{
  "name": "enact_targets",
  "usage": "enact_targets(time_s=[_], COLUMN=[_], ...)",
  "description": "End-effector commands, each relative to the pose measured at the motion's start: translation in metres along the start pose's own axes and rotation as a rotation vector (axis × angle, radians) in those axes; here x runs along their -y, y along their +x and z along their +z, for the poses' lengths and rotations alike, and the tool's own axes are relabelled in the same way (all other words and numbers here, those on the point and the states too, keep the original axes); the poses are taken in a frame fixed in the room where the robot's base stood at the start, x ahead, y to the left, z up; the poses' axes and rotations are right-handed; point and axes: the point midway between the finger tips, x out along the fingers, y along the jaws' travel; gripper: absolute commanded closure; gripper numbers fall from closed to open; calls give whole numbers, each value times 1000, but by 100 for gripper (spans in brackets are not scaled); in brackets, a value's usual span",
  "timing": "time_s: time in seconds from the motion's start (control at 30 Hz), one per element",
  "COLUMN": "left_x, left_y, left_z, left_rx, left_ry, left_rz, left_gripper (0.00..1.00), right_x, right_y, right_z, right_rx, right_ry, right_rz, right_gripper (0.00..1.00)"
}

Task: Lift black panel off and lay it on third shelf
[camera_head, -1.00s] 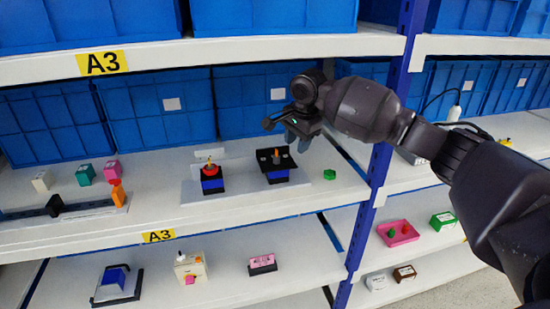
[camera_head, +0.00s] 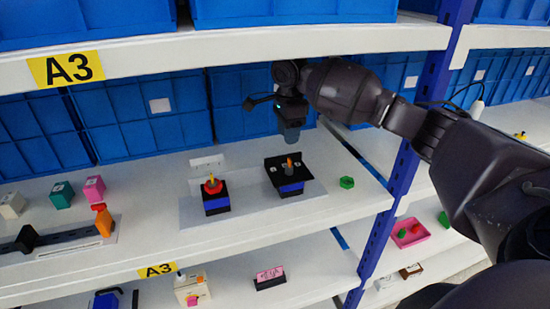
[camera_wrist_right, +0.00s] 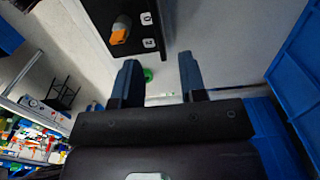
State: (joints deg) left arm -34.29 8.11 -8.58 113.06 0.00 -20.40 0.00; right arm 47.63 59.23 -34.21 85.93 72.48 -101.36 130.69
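The black panel (camera_head: 302,174) lies tilted on a blue-and-black box (camera_head: 291,187) on the middle shelf (camera_head: 330,208). It bears white labels and a grey knob with an orange tip (camera_head: 290,161). In the right wrist view the panel (camera_wrist_right: 106,18) shows at the top, left of the fingers, with labels "0" and "2" beside the knob (camera_wrist_right: 119,35). My right gripper (camera_head: 291,138) hangs above and behind the panel, pointing down, apart from it. Its two fingers (camera_wrist_right: 158,80) are spread and empty. My left gripper is not in view. I cannot tell which shelf counts as third.
A red switch on a blue-and-black box (camera_head: 215,197) stands left of the panel. A green nut (camera_head: 347,182) lies to its right. Blue crates (camera_head: 165,115) line the back. A blue upright post (camera_head: 398,190) stands on the right. The lower shelf (camera_head: 235,275) has bare room.

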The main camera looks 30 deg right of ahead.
Motion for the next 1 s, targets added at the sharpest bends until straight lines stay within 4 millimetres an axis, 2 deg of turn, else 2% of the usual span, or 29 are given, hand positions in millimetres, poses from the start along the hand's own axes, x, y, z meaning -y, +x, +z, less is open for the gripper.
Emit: enact_targets(time_s=[0.37,0.7,1.0], left_x=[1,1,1], left_y=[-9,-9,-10], left_z=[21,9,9], left_rx=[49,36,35], left_ry=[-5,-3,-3], left_rz=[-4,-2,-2], left_gripper=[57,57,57], right_x=[0,2,2], right_y=[29,70,75], right_z=[-1,-4,-4], right_rx=[0,-1,0], right_ry=[1,1,0], right_rz=[2,2,0], right_gripper=[62,62,62])
